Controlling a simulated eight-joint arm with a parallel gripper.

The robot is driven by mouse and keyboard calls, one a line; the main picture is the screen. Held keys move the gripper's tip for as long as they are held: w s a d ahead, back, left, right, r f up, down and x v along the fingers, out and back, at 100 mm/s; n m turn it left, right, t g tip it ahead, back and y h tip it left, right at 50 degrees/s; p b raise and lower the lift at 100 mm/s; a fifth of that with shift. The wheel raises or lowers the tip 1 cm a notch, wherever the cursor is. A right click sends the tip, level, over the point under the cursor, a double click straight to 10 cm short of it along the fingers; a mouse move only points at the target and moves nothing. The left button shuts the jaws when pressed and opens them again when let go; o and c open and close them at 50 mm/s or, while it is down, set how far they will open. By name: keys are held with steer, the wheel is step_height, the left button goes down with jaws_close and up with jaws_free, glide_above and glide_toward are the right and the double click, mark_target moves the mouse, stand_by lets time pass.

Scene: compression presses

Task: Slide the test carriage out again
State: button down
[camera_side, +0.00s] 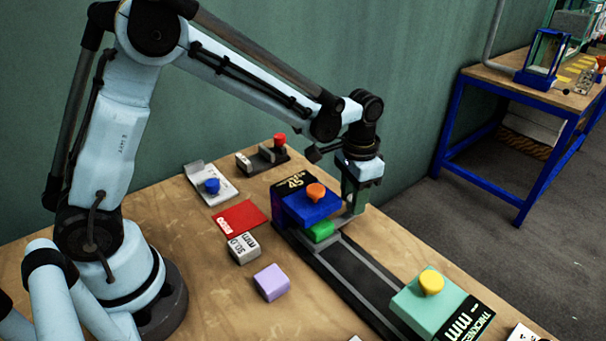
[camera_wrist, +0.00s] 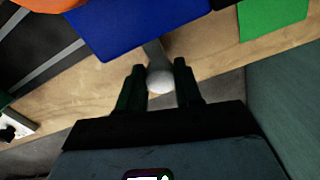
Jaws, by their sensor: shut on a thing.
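In the side view my gripper (camera_side: 358,205) reaches down just behind the press with the blue block (camera_side: 310,207) and orange knob (camera_side: 316,191). In the wrist view my gripper (camera_wrist: 159,88) is shut on a pale round handle knob (camera_wrist: 160,82) at the end of a grey rod (camera_wrist: 153,50). The rod runs towards the blue block (camera_wrist: 145,22), and its far end is hidden. A bright green block (camera_side: 319,231) shows low at the press front, partly under the blue block, at the head of the dark track (camera_side: 350,268). The carriage body is mostly hidden there.
A teal block (camera_side: 415,300) with a yellow knob stands at the track's near end. A lilac block (camera_side: 271,282), a grey marked block (camera_side: 244,249) and a red card (camera_side: 240,217) lie left of the track. The track's middle is clear.

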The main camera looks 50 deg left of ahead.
steer(key=d, duration=1.1)
steer(key=c, duration=0.8)
jaws_free()
steer(key=shift+o, duration=0.2)
step_height(320, 180, up, 12)
